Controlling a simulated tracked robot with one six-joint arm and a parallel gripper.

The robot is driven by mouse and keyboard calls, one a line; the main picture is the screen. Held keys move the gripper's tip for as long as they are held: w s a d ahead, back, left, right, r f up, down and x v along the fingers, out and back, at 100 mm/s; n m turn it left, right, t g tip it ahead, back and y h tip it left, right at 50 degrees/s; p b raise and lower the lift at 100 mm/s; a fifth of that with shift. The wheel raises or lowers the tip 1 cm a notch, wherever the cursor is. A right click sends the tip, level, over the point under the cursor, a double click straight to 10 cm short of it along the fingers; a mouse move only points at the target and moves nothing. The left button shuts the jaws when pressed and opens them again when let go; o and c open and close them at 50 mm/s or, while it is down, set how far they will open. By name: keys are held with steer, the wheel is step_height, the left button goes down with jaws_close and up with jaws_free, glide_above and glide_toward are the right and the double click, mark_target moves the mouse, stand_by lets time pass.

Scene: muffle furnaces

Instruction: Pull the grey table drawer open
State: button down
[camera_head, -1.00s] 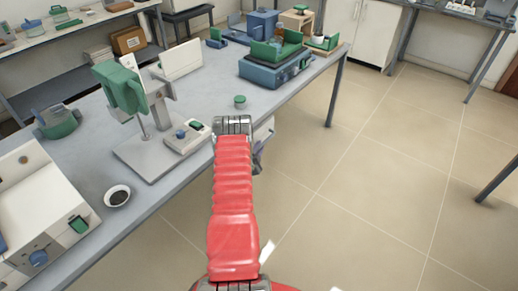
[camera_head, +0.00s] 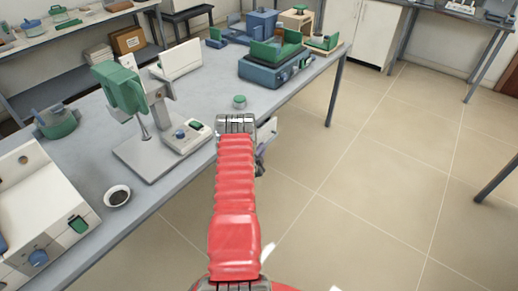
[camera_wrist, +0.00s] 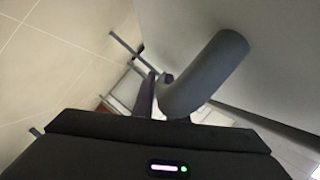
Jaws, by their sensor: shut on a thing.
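The grey lab table (camera_head: 85,150) runs diagonally across the head view. A pale drawer (camera_head: 268,128) shows in part at its near edge, just right of my red arm, sticking out a little. My gripper (camera_head: 259,162) is mostly hidden behind the arm, beneath the tabletop edge. In the wrist view a thick grey bent handle (camera_wrist: 207,75) stands off a smooth grey front (camera_wrist: 265,50). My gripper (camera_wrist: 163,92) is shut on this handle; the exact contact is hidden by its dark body.
On the table stand a white and green instrument (camera_head: 150,120), a small green-topped jar (camera_head: 239,101), a dark bowl (camera_head: 117,196) and a blue-green balance (camera_head: 275,67). The tiled floor (camera_head: 370,190) right of the table is clear up to another table's leg.

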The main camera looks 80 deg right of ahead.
steer(key=s+a, duration=0.4)
steer(key=s, duration=0.5)
steer(key=s+a, duration=0.4)
steer(key=s, duration=0.6)
steer(key=shift+a+f, duration=0.15)
steer(key=shift+a, duration=0.15)
steer(key=shift+s, duration=0.1)
steer(key=c, duration=2)
jaws_free()
steer(key=shift+c, duration=0.2)
steer(key=v, duration=1.3)
steer(key=shift+a, duration=0.35)
